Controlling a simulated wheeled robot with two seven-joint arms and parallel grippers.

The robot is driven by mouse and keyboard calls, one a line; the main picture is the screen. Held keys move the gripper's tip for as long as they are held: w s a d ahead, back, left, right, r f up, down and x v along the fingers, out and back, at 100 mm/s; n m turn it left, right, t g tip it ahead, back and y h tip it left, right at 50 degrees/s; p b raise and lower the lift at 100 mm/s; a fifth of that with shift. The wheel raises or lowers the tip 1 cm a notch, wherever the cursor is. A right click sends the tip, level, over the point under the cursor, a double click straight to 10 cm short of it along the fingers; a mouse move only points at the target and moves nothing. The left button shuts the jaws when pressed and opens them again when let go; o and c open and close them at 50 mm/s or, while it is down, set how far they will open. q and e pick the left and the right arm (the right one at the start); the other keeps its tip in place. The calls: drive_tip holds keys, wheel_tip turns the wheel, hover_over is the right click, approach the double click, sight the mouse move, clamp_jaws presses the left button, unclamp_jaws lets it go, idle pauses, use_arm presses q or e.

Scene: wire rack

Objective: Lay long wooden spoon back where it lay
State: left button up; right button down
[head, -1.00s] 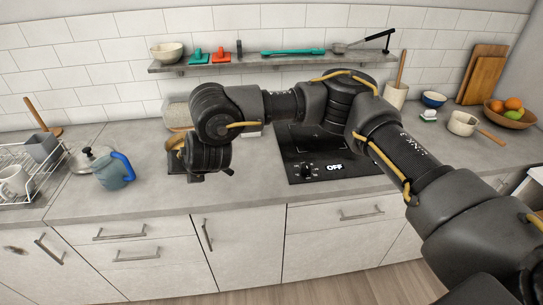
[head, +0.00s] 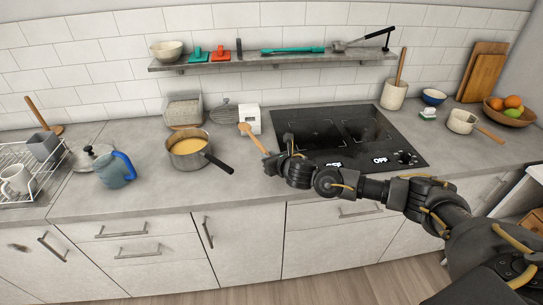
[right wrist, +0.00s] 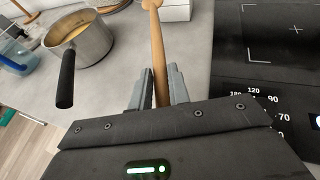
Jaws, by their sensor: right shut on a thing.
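My right gripper (head: 271,161) is shut on the handle of a long wooden spoon (head: 256,141). The spoon points away and slightly left from the jaws, with its head near a white box. In the right wrist view the spoon (right wrist: 159,50) runs up from between the two grey fingers (right wrist: 160,88), its head end partly cut off at the top edge. I cannot tell whether the spoon touches the counter. The steel pot (head: 187,160) of yellow liquid stands left of the gripper, apart from the spoon. My left gripper is not in view.
The black cooktop (head: 350,137) is just right of the gripper. The white box (head: 251,118), a metal strainer (head: 223,113) and a grey container (head: 183,110) stand at the back. The pot's dark handle (head: 218,163) points toward the gripper.

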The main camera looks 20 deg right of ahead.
drive_tip(key=shift+f, duration=0.1)
wheel_tip(320, 180, down, 6)
drive_tip(key=b, duration=0.5)
drive_tip(key=shift+f, duration=0.2)
drive_tip(key=shift+a+f+b, duration=0.1)
drive_tip(key=shift+f+b, duration=0.45)
drive_tip(key=shift+f, duration=0.05)
drive_tip(key=shift+r, duration=0.1)
drive_tip(key=c, duration=1.3)
unclamp_jaws()
drive_tip(key=shift+o, duration=0.2)
